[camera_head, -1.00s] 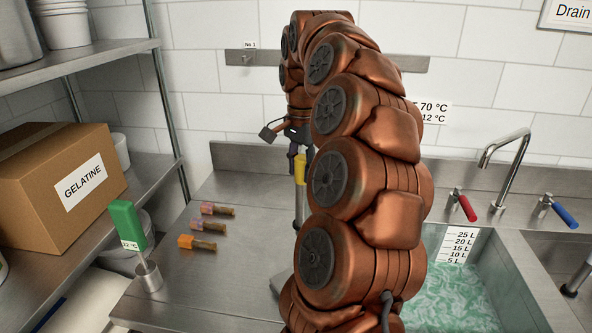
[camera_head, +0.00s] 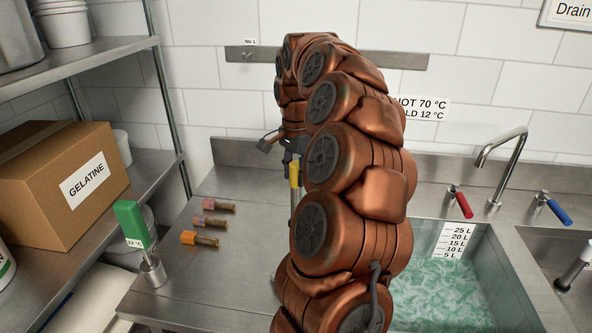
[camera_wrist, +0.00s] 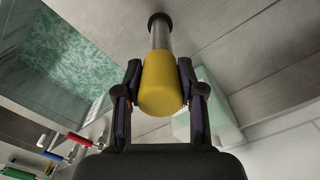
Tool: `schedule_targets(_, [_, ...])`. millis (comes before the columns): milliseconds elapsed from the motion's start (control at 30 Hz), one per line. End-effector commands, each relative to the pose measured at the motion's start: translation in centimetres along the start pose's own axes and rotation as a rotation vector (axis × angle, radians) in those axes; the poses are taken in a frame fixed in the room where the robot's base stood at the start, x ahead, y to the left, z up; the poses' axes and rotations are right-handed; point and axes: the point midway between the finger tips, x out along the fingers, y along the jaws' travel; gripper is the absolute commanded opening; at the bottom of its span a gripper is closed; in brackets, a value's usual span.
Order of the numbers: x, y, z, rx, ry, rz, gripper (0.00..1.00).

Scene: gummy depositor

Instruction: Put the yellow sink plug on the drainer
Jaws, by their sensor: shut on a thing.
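The yellow sink plug (camera_wrist: 160,80) has a yellow grip on a grey metal stem with a dark end. In the wrist view my gripper (camera_wrist: 160,88) is shut on the yellow grip, one finger on each side. In the head view the yellow plug (camera_head: 294,175) stands upright beside my arm, over the steel drainer (camera_head: 225,275) left of the sink. My gripper in the head view (camera_head: 293,158) is partly hidden by my arm. Whether the stem's lower end touches the drainer cannot be told.
Several stub-like pieces with coloured ends (camera_head: 200,239) lie on the drainer. A green-handled tool (camera_head: 131,222) stands in a metal holder at the front left. The sink (camera_head: 440,285) on the right holds greenish water. A gelatine box (camera_head: 60,185) sits on the left shelf.

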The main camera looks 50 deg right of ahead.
Motion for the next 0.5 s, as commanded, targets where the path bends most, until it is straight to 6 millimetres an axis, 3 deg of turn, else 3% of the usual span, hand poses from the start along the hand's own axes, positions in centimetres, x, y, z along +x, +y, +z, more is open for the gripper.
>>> schedule_targets(400, [0.48, -0.01, -0.06, 0.001, 0.001, -0.001, 0.00])
schedule_targets(433, [0.46, -0.01, -0.06, 0.001, 0.001, -0.001, 0.39])
schedule_targets(500, [0.35, -0.02, -0.05, 0.001, 0.001, -0.001, 0.47])
